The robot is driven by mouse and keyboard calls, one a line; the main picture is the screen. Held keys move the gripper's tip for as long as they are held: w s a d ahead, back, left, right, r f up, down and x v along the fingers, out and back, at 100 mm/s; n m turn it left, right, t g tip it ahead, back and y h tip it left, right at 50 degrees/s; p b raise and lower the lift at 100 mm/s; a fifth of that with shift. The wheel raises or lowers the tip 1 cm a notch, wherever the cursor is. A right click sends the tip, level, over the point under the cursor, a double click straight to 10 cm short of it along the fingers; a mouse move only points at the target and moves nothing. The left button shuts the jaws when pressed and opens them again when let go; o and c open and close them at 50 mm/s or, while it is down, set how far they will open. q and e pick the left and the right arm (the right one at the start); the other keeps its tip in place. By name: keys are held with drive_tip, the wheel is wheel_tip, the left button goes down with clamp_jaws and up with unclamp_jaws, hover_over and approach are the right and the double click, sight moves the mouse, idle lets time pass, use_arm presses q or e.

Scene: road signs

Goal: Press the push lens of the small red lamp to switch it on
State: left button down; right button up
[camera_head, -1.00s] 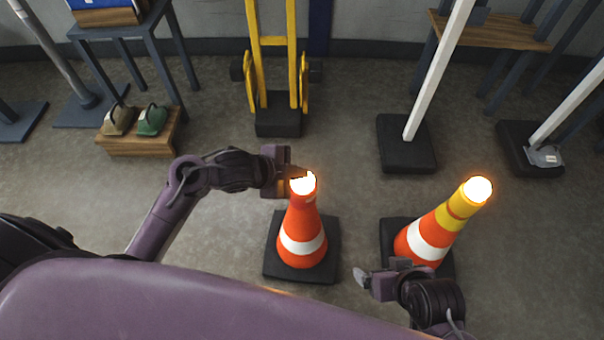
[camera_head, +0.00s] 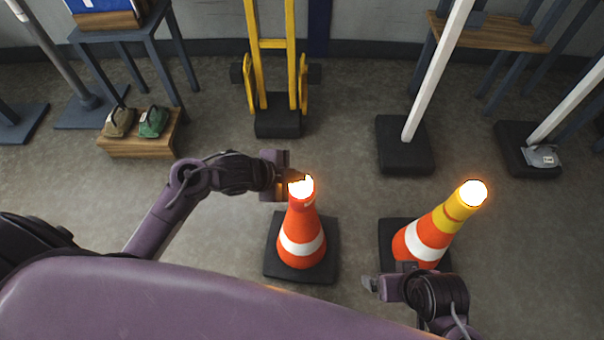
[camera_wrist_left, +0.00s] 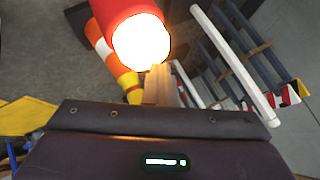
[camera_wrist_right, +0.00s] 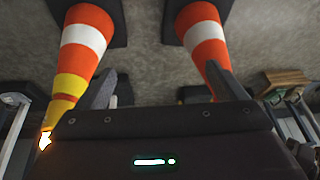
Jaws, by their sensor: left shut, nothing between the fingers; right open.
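The small red lamp (camera_head: 301,191) sits on top of the left orange-and-white cone, its lens glowing white. In the left wrist view the glowing lens (camera_wrist_left: 142,43) is large, just above the fingertips. My left gripper (camera_head: 292,179) is shut and empty, with its fingertips at the lens's left edge in the head view. It also shows in the left wrist view (camera_wrist_left: 158,75); whether it touches the lens I cannot tell. My right gripper (camera_head: 370,284) is open and empty, low in front of the right cone; its spread fingers show in the right wrist view (camera_wrist_right: 160,88).
The right cone (camera_head: 418,245) carries a yellow lamp (camera_head: 451,212) with a glowing lens. Both cones stand on black bases. A yellow hand truck (camera_head: 275,42) stands behind. A wooden box (camera_head: 140,145) stands at the left and a white post (camera_head: 438,70) at the right. Bare floor lies between.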

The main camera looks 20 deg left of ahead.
use_arm(q)
wheel_tip(320, 180, up, 3)
drive_tip(key=p, duration=0.3)
drive_tip(key=shift+a, duration=0.15)
drive_tip(key=shift+r+p, duration=0.4)
drive_tip(key=shift+r, duration=0.1)
use_arm(e)
drive_tip(key=d+g, duration=0.1)
drive_tip(key=s+d+h, duration=0.1)
drive_tip(key=d, duration=0.1)
drive_tip(key=s+d+m+g, duration=0.1)
drive_tip(key=shift+d+r+g, duration=0.2)
drive_tip(key=shift+r+g, duration=0.1)
drive_tip(key=shift+r, duration=0.05)
